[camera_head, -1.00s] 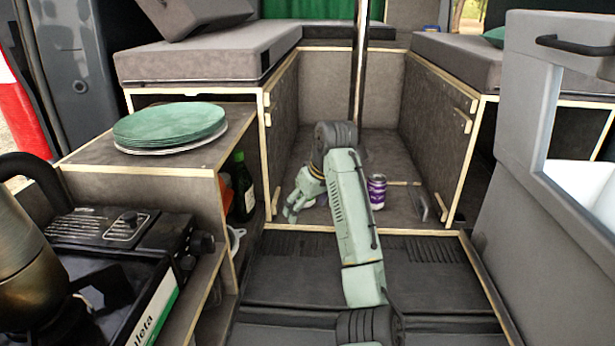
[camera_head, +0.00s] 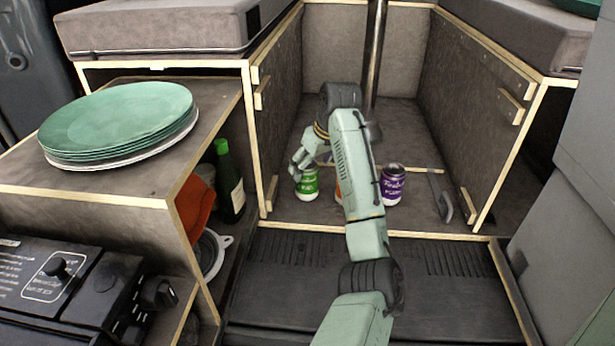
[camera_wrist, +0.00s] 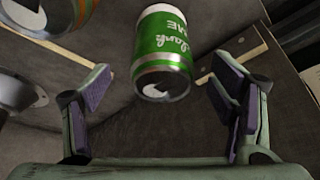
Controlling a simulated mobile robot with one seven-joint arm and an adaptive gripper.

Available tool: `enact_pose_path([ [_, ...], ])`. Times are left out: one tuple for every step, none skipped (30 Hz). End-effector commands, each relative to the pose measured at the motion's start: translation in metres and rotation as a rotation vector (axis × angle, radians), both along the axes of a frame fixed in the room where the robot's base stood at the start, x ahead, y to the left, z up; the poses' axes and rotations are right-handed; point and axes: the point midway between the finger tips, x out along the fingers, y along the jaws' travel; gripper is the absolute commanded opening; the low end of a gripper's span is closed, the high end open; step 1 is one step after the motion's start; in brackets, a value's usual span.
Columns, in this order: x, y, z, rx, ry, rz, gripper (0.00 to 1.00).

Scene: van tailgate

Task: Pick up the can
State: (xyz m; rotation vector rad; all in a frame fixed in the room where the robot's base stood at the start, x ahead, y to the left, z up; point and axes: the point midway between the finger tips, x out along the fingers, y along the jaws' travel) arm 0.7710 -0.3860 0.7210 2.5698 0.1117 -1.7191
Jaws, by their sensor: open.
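A green can with white ends (camera_head: 307,184) stands on the floor between the two side cabinets in the head view. In the wrist view the green can (camera_wrist: 162,52) is ahead of my open gripper (camera_wrist: 160,112), between the lines of its two fingers, and nothing is held. In the head view my gripper (camera_head: 301,163) is just above and beside the green can. A purple can (camera_head: 392,185) stands to the right of my arm. An orange can (camera_head: 338,192) is mostly hidden behind my arm; part of an orange can (camera_wrist: 78,12) shows at the wrist view's top left.
A dark metal pole (camera_head: 374,55) rises behind my arm. The left cabinet wall (camera_head: 275,110) and right cabinet wall (camera_head: 470,110) bound the floor. A green bottle (camera_head: 230,185) and stacked plates (camera_head: 120,118) are at left. A grey handle (camera_head: 441,198) lies right of the purple can.

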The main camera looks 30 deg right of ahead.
Motion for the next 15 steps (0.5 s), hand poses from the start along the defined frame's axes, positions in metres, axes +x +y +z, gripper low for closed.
enact_pose_path([
  [0.003, 0.000, -0.007, 0.001, 0.001, -0.001, 0.78],
  [0.004, 0.000, -0.011, 0.001, 0.000, -0.001, 0.78],
  [0.006, 0.001, -0.015, 0.001, 0.001, -0.001, 0.78],
  [0.007, 0.001, -0.017, 0.001, 0.001, -0.001, 0.78],
  [0.008, 0.001, -0.019, 0.000, 0.000, -0.001, 0.78],
  [0.009, 0.001, -0.021, 0.000, 0.000, -0.001, 0.78],
  [0.010, 0.001, -0.022, 0.000, 0.000, -0.001, 0.78],
  [0.011, 0.001, -0.024, 0.000, 0.000, -0.001, 0.78],
  [0.012, 0.001, -0.028, 0.000, 0.001, -0.001, 0.78],
  [0.015, 0.002, -0.031, 0.000, 0.001, 0.000, 0.78],
  [0.016, 0.003, -0.035, 0.000, 0.002, 0.000, 0.78],
  [0.020, 0.003, -0.040, 0.001, 0.002, -0.001, 0.78],
  [0.022, 0.004, -0.045, 0.001, 0.002, -0.001, 0.78],
  [0.024, 0.005, -0.049, 0.001, 0.002, -0.001, 0.78],
  [0.026, 0.005, -0.055, 0.001, 0.001, -0.001, 0.78],
])
